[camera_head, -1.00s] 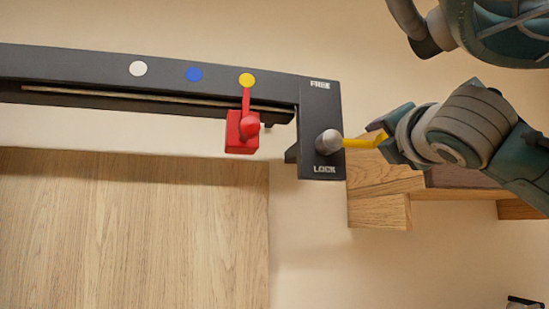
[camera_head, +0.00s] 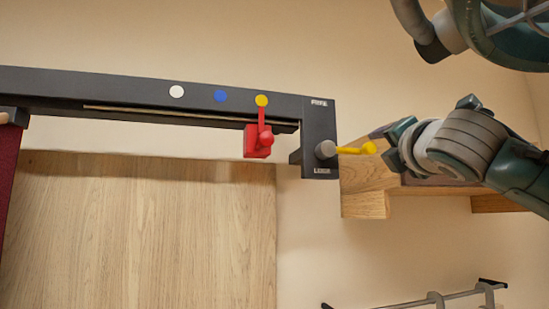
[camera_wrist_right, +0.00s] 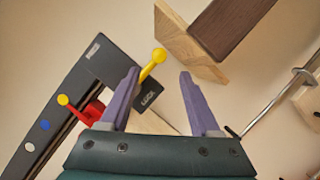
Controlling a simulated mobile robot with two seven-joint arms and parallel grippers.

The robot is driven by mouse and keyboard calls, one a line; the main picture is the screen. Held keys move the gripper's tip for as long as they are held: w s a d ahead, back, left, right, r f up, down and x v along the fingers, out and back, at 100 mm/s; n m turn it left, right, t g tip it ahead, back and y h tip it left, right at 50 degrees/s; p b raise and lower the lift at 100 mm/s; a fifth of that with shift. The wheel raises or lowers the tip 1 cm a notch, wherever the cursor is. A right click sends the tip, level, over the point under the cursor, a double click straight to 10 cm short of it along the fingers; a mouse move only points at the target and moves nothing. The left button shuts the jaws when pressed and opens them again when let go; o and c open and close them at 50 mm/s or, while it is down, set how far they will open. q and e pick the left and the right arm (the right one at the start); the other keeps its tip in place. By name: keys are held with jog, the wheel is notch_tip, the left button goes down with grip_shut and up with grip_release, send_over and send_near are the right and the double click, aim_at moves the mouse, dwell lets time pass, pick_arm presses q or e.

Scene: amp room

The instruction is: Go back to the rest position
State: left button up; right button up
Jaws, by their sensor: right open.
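My right gripper (camera_head: 392,143) is open, just right of the yellow lever (camera_head: 352,150). The lever sticks out to the right from a grey pivot on the black rail's end block (camera_head: 320,160), between the labels FREE and LOCK. Its round knob is free of the fingers. In the right wrist view my open fingers (camera_wrist_right: 158,78) show with nothing held, and the yellow knob (camera_wrist_right: 159,55) appears beyond them, near the left finger. My left gripper is out of view.
The black rail (camera_head: 60,88) carries white, blue and yellow dots and a red slider (camera_head: 257,142) below the yellow dot. A wooden shelf (camera_head: 365,185) lies close behind my right gripper. A metal rail (camera_head: 455,296) is at lower right, a wooden panel (camera_head: 150,230) below.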

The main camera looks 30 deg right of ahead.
jog(key=shift+w, duration=0.1)
dwell(0.4)
jog(key=s+a+f+m+g+y+p, duration=0.25)
jog(key=a+f, duration=0.25)
jog(key=f, duration=0.6)
jog(key=s+a+f+m+g+y+p, duration=0.1)
jog(key=a+f+m+g+y+p, duration=0.3)
jog(key=f, duration=0.6)
jog(key=s+a+f+m+g+y+p, duration=0.1)
jog(key=s+a+f+m, duration=0.4)
jog(key=s, duration=0.7)
jog(key=s+a+f+m+g+y, duration=0.3)
jog(key=s+a+f+m+g, duration=0.2)
jog(key=s+a+f, duration=0.4)
jog(key=s+g, duration=0.1)
jog(key=s, duration=0.2)
jog(key=shift+s+a+f+p, duration=0.2)
jog(key=shift+s+a+p, duration=0.05)
jog(key=shift+p, duration=0.15)
